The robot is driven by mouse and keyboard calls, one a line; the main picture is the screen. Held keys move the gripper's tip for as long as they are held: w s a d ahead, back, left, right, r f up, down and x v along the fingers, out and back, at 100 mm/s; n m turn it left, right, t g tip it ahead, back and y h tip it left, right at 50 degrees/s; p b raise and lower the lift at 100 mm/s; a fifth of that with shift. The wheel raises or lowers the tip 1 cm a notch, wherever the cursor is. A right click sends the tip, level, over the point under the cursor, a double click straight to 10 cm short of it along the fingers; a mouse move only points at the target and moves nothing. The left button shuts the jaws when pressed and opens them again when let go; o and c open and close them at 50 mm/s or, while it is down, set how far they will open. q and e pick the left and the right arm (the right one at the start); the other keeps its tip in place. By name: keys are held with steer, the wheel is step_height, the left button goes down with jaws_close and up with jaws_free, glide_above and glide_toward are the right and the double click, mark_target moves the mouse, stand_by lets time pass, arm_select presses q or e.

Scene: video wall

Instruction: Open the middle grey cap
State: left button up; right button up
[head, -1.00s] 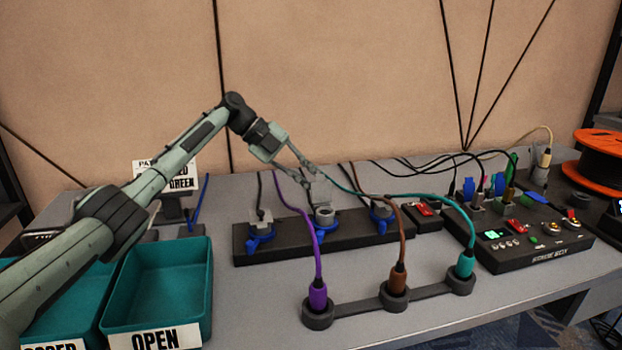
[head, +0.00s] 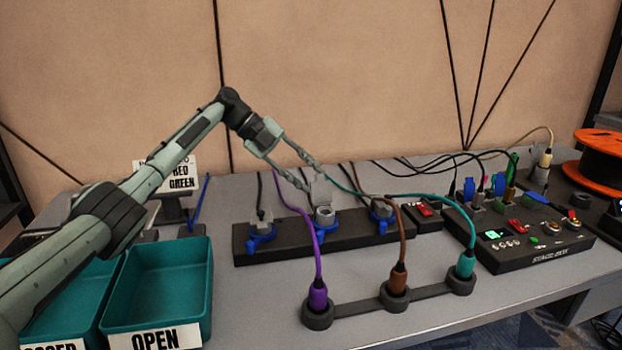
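A black strip (head: 285,246) holds three grey-capped sockets with blue collars. The middle grey cap (head: 322,190) looks raised, standing up behind its round grey socket (head: 325,215). My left gripper (head: 316,184) is open, its two fingers spread at the cap's upper left side. I cannot tell whether a fingertip touches the cap. The left grey cap (head: 260,217) and the right grey cap (head: 381,207) sit low on their sockets. My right gripper is out of view.
Purple (head: 317,295), brown (head: 397,277) and teal (head: 466,262) plugs stand in a holder in front, their cables arching back past the strip. A stage box (head: 530,246) is at right. Teal bins (head: 160,285) are at left.

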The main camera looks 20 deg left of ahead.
arm_select(q)
steer(key=v, duration=1)
steer(key=shift+a, duration=0.2)
steer(key=shift+s+r, duration=0.1)
steer(key=shift+r, duration=0.05)
